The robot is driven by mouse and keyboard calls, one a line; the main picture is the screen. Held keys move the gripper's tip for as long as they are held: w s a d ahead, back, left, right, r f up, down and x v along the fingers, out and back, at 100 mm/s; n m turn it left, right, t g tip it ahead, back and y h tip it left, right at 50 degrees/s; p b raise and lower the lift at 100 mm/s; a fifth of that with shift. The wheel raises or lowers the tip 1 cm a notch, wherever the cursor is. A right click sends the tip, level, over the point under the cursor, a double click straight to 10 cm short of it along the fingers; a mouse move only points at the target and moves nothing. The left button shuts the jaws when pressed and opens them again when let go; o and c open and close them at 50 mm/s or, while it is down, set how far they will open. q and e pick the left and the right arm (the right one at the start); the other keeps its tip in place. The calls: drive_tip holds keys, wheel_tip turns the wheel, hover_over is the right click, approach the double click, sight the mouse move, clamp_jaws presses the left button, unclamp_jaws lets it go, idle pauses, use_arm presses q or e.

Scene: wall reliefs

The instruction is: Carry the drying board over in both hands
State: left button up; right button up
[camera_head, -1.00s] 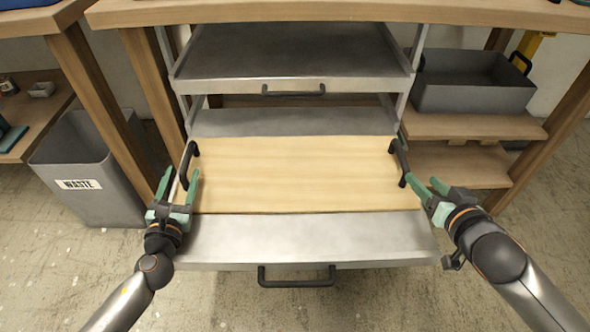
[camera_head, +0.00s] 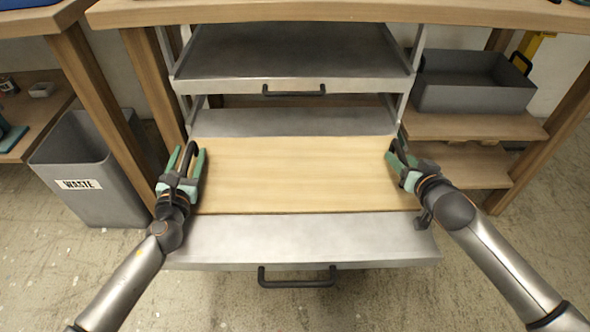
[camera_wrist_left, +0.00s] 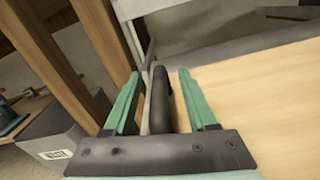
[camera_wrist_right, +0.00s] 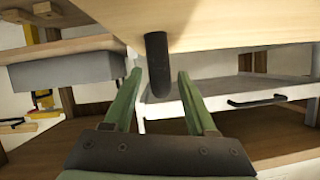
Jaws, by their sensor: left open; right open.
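The drying board (camera_head: 290,175) is a pale wooden panel with a black handle at each end. It lies flat on the pulled-out lower metal drawer (camera_head: 300,240). My left gripper (camera_head: 188,158) is open, with its green fingers on either side of the board's left handle (camera_wrist_left: 160,98). My right gripper (camera_head: 394,160) is open at the board's right handle, which shows between its fingers in the right wrist view (camera_wrist_right: 157,65). Neither gripper is shut on a handle. The right handle is partly hidden by the gripper in the head view.
Another metal tray (camera_head: 295,50) with a black handle sits above and behind the board. A grey waste bin (camera_head: 85,170) stands on the left. A grey tub (camera_head: 470,85) rests on a wooden shelf at the right. Wooden bench legs flank the drawers.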

use_arm(q)
clamp_jaws()
use_arm(e)
clamp_jaws()
idle(1.1)
